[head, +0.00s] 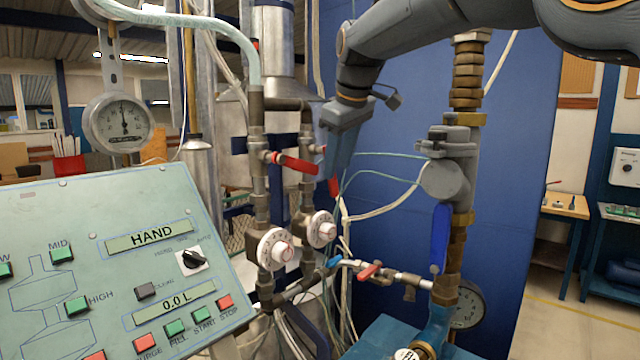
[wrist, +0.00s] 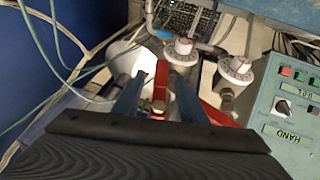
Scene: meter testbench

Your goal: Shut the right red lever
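The right red lever (head: 334,186) is on the right upright pipe in the head view, partly hidden behind my gripper (head: 335,168). The part that shows points down. In the wrist view this red lever (wrist: 161,82) lies between the two fingers of my gripper (wrist: 156,92), with a gap on each side. The gripper looks open, with its fingers straddling the lever. Whether a finger touches the lever cannot be told. The left red lever (head: 296,164) sits on the neighbouring pipe and points right, slightly downward. It also shows beside the right finger in the wrist view (wrist: 222,116).
Two white round dials (head: 273,249) (head: 321,229) sit below the levers. A lower red handle (head: 370,271) is on a horizontal pipe, and a blue lever (head: 440,238) hangs on the right pipe. A control panel (head: 95,290) fills the left front. Loose hoses run nearby.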

